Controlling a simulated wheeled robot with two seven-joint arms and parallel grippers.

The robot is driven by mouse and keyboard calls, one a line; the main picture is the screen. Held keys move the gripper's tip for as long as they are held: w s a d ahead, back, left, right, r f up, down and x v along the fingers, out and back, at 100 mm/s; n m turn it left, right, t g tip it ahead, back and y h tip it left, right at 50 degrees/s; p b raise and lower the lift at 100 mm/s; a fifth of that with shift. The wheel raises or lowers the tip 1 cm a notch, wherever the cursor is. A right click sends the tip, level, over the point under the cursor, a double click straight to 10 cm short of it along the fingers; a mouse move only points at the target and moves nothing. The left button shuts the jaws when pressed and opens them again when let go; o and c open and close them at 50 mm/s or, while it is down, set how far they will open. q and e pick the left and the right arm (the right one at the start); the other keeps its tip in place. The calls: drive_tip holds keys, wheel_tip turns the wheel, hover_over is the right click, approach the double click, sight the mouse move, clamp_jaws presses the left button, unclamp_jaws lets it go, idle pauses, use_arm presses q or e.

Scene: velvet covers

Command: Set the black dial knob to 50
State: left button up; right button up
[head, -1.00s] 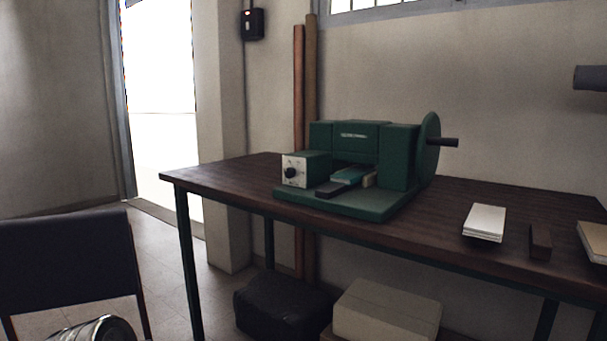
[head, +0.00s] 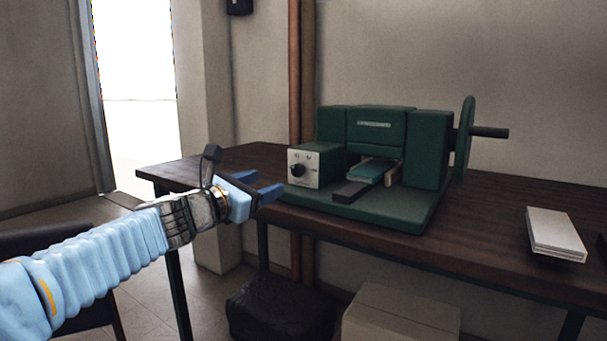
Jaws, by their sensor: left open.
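The black dial knob (head: 297,170) sits on the pale front plate of a small green box (head: 327,162), at the left of the green machine (head: 383,146) on the dark table. The marks around the knob are too small to read. My left gripper (head: 275,192) is open and empty, its blue fingers pointing right. In the picture it is just below and left of the knob, apart from it, in front of the table's near edge. My right gripper is not in view.
The dark wooden table (head: 483,248) has bare room right of the machine, up to a white stack (head: 555,234). A wheel with a dark handle (head: 489,132) stands out at the machine's right. A black bundle (head: 282,306) and a pale box (head: 401,317) lie below.

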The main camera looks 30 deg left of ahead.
sight(295, 173)
use_arm(q)
drive_tip(key=w, duration=0.8)
drive_tip(key=w+d, duration=0.1)
drive_tip(key=w, duration=0.2)
drive_tip(key=shift+w+f+p, duration=0.1)
drive_tip(key=shift+w+p, duration=0.25)
drive_tip(key=shift+w, duration=0.05)
drive_tip(key=c, duration=1)
drive_tip(key=shift+c, duration=0.2)
